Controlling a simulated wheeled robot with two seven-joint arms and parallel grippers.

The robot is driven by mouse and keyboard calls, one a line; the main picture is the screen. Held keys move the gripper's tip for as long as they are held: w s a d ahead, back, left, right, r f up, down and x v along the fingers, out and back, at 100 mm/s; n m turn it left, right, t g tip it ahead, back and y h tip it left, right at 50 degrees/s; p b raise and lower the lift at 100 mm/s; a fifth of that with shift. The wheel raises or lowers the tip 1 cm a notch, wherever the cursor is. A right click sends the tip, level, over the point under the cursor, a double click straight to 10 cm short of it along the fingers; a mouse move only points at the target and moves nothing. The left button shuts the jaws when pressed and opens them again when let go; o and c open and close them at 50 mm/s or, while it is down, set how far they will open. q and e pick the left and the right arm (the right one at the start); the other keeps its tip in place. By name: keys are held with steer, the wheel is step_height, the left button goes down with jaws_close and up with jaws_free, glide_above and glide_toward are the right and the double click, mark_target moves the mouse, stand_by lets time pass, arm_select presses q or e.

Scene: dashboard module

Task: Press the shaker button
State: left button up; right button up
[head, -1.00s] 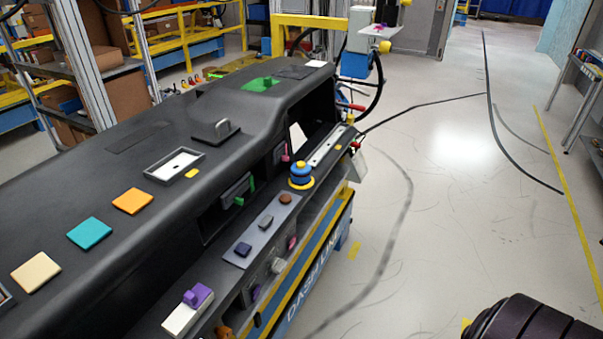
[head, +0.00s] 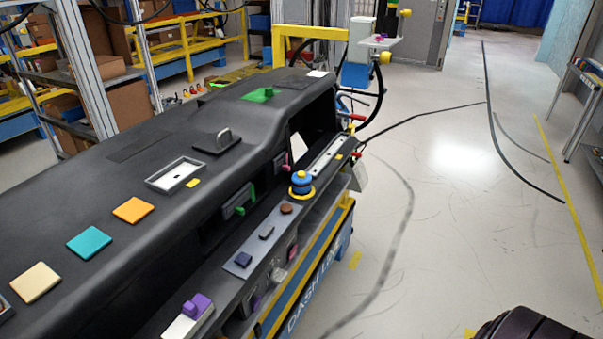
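The black dashboard module (head: 150,130) runs from the lower left to the upper middle of the head view. Its side ledge carries a grey strip with a dark blue square button (head: 243,259), a dark grey button (head: 266,232) and a brown round button (head: 286,208). A blue round knob on a yellow ring (head: 301,183) stands farther along. No readable label shows which control is the shaker button. Neither gripper is in view. A dark ribbed part, probably of my own arm, shows at the bottom right, far from the module.
Orange (head: 134,209), teal (head: 89,243) and cream (head: 36,282) tiles lie on the module top. A purple block on a white base (head: 189,316) is at the near ledge. Shelving stands behind at the left. The floor (head: 450,240) to the right is mostly clear.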

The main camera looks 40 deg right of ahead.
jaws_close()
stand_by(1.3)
